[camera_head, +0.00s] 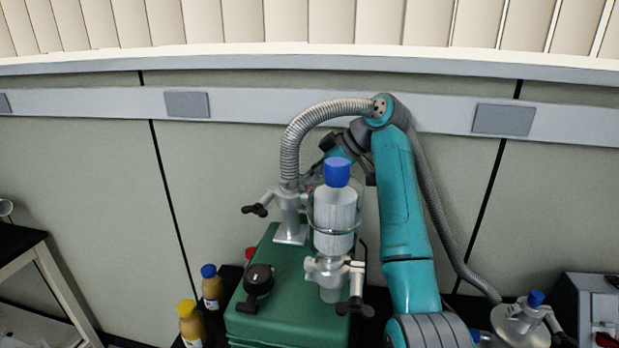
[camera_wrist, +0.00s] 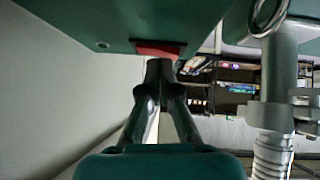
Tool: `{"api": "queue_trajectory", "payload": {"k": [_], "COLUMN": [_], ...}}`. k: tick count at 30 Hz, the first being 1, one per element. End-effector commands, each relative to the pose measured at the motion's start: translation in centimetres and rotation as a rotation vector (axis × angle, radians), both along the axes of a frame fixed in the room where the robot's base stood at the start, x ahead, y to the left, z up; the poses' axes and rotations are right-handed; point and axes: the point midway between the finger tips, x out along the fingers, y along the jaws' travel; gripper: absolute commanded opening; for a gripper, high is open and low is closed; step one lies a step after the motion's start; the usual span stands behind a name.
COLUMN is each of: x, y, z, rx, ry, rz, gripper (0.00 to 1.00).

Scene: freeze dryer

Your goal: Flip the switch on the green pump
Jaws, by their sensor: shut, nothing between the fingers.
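The green pump (camera_head: 290,300) stands low in the middle of the head view, with metal fittings and a clear bottle with a blue cap on top. Its green body (camera_wrist: 90,25) fills the top of the wrist view. A red switch (camera_wrist: 158,49) sits at the edge of that body. My gripper (camera_wrist: 160,70) is shut and empty, its fingertips just at the red switch; whether they touch it I cannot tell. In the head view, my arm reaches behind the pump, and the gripper and the switch are hidden there.
A ribbed metal hose (camera_head: 292,135) arches from the pump toward my arm; metal piping (camera_wrist: 275,90) stands right of the gripper in the wrist view. Bottles with yellow (camera_head: 187,308) and blue (camera_head: 209,271) caps stand left of the pump. A wall (camera_head: 80,190) is behind.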

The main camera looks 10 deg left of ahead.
Motion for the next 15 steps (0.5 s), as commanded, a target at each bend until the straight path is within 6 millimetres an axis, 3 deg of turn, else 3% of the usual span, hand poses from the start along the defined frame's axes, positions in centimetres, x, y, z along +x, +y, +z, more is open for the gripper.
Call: {"api": "queue_trajectory", "payload": {"k": [10,15], "x": [0.0,-0.1], "y": [-0.2,-1.2], "z": [0.2,1.2], "rx": [0.0,0.001], "ry": [0.0,-0.001], "rz": [0.0,0.0], "gripper": [0.0,0.0]}}
